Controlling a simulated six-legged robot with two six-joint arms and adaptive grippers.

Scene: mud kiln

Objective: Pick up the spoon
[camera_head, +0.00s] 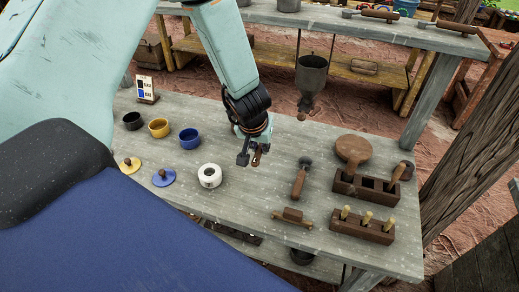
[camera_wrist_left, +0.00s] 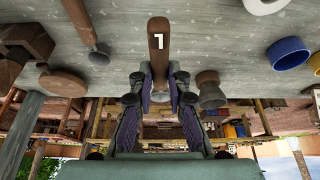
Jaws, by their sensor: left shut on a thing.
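My left gripper (camera_head: 250,155) is over the middle of the grey table, its fingers pointing down. It is shut on a brown wooden piece, the spoon (camera_head: 257,157), of which only a short end shows in the head view. In the left wrist view the spoon (camera_wrist_left: 158,45) is a rounded brown handle marked with a white 1, held between the two fingers (camera_wrist_left: 160,82). Its other end is mostly hidden by the fingers, and I cannot tell whether it touches the table. My right gripper is not in view.
On the grey table (camera_head: 235,185), black, yellow and blue bowls (camera_head: 189,138), two lids (camera_head: 163,177) and a white ring (camera_head: 209,175) stand left. A dark-headed tool (camera_head: 299,180), a round paddle (camera_head: 353,149) and wooden holders (camera_head: 361,226) stand right.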

